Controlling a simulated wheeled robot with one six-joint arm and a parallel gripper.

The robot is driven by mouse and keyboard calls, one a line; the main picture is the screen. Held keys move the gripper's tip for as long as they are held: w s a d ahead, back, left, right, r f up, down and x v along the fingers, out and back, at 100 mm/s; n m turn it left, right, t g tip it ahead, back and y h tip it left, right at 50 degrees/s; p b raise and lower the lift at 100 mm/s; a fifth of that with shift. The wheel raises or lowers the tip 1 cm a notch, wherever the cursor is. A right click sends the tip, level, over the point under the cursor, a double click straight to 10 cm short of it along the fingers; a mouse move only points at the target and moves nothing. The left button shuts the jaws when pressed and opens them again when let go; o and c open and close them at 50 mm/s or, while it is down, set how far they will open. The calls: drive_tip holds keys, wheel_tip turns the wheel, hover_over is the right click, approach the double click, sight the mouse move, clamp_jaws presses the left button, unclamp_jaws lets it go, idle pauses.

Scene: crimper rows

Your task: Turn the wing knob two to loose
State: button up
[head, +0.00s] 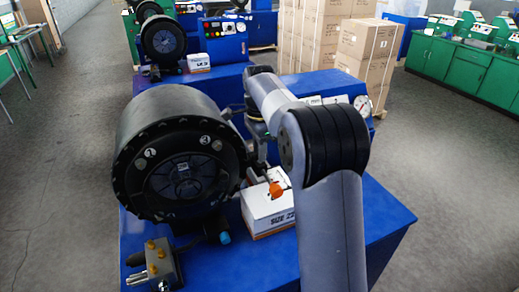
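The near crimper has a large black round head (180,150) with numbered round marks on its face, standing on a blue bench (385,215). My grey arm rises from the lower right and bends down behind the head's right side. My gripper (262,150) is small and partly hidden there, close to the head and above the orange knob. Its fingers are not clear.
The white box (268,213) stands on the bench beside the head. A valve block with brass fittings (158,265) is at front left. Another crimper (163,40) and stacked cartons (325,40) stand behind.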

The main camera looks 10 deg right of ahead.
clamp_jaws()
drive_tip(key=shift+n, duration=0.3)
drive_tip(key=n, duration=0.3)
drive_tip(key=shift+n, duration=0.3)
drive_tip(key=n, duration=0.3)
drive_tip(key=shift+n, duration=0.3)
drive_tip(key=n, duration=1)
idle(0.3)
drive_tip(key=shift+o, duration=1.2)
unclamp_jaws()
